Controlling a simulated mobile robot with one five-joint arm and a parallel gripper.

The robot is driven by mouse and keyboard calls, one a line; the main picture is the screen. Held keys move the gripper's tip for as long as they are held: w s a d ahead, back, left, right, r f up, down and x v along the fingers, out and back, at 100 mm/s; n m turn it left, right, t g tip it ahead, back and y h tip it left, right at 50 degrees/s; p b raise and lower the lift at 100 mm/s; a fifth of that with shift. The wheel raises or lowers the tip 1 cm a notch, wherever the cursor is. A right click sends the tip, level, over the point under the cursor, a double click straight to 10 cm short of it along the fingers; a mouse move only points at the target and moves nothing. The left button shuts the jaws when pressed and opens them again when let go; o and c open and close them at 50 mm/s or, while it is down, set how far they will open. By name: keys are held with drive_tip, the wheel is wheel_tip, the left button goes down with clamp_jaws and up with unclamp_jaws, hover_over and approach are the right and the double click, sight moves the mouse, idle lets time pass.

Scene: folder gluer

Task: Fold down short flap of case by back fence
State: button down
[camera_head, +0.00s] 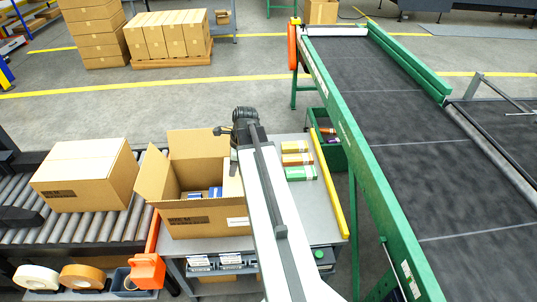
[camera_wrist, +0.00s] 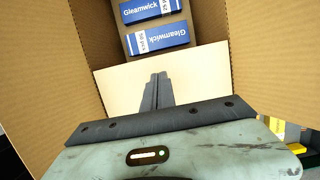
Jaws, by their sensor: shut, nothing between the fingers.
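The open cardboard case (camera_head: 205,222) stands on the grey table. Its back flap (camera_head: 198,143) is upright and its left flap (camera_head: 152,174) is raised. A pale short flap (camera_head: 233,188) shows at the right side, partly hidden by my arm. In the wrist view this short flap (camera_wrist: 120,88) slants over the near part of the opening. My gripper (camera_wrist: 159,78) is shut and empty, its fingers over the flap; contact cannot be told. Blue Gleamwick boxes (camera_wrist: 158,37) lie inside the case. My fingertips are hidden in the head view.
A closed case (camera_head: 85,175) sits on the roller conveyor at left. Small cartons (camera_head: 297,159) lie right of my arm, beside a yellow rail (camera_head: 330,185). A green-framed belt (camera_head: 400,130) rises at right. An orange tape dispenser (camera_head: 147,270) is at front left.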

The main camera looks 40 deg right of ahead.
wheel_tip(320, 180, up, 8)
drive_tip(key=p, duration=0.7)
drive_tip(key=shift+r, duration=0.1)
idle(1.2)
